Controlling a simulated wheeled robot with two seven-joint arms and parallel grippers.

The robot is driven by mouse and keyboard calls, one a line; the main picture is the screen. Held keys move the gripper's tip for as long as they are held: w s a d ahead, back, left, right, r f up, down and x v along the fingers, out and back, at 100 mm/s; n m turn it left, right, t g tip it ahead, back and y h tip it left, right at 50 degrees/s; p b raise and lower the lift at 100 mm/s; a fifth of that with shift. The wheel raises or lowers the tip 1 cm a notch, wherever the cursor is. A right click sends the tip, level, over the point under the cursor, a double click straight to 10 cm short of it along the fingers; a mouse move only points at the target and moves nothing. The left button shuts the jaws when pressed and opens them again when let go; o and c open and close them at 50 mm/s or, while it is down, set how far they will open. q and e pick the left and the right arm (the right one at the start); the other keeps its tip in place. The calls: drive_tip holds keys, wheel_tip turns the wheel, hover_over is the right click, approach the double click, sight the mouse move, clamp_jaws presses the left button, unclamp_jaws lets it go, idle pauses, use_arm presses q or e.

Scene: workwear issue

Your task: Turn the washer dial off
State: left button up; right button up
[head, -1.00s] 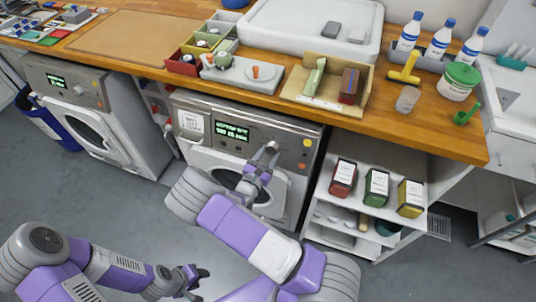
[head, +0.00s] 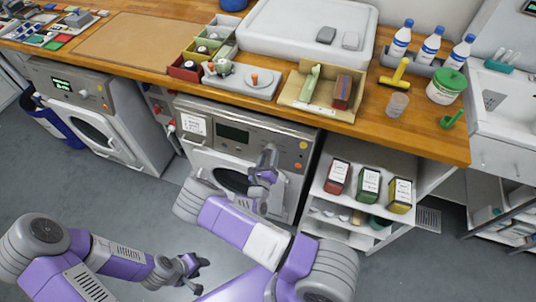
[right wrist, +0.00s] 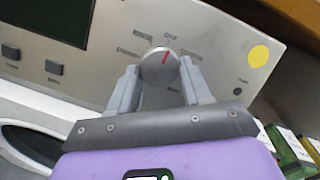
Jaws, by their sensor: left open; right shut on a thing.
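The washer (head: 212,158) under the counter has a grey panel with a dark display (head: 232,132); the display is also blank in the right wrist view (right wrist: 45,18). Its round silver dial (right wrist: 160,66) has a red mark pointing up and slightly right, towards the label at the top that reads like OFF. My right gripper (head: 268,152) is at the panel, its fingers on either side of the dial and shut on it, as the right wrist view (right wrist: 159,72) shows. The dial is hidden in the head view. My left gripper (head: 194,272) is open and empty, low over the floor.
A second washer (head: 140,120) with a lit display stands to the left. A shelf unit (head: 345,228) with several tins is right of the washer. The wooden counter (head: 340,122) above carries bins, a tray and bottles. The floor in front is clear.

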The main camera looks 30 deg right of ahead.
drive_tip(key=shift+n, duration=0.4)
drive_tip(key=o, duration=1.1)
drive_tip(key=shift+c, duration=0.2)
drive_tip(key=p+v, duration=0.1)
drive_tip(key=v, duration=0.6)
drive_tip(key=shift+s+a, duration=0.15)
drive_tip(key=shift+s, duration=0.2)
